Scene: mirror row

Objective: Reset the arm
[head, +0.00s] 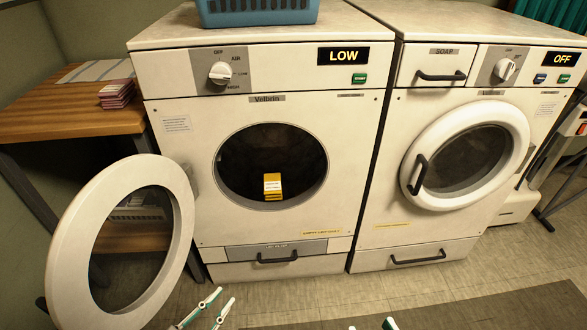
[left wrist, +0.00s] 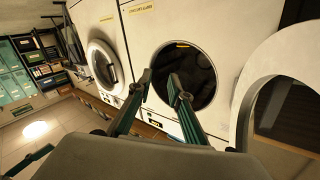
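My left gripper (head: 219,301) is at the bottom of the head view, in front of the left machine. Its two fingers stand apart with nothing between them. In the left wrist view my left gripper (left wrist: 160,77) points toward the open drum, with a gap between its fingertips. My right gripper (head: 371,325) shows only as two separate fingertips at the bottom edge of the head view; the rest is cut off. No object shows between them.
The left machine (head: 220,225) reads LOW; its round door (head: 67,245) hangs open to the left. A yellow box (head: 272,186) sits at the drum opening. The right machine (head: 375,215) is shut and reads OFF. A blue basket (head: 257,12) stands on top. A wooden table (head: 70,122) is at left.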

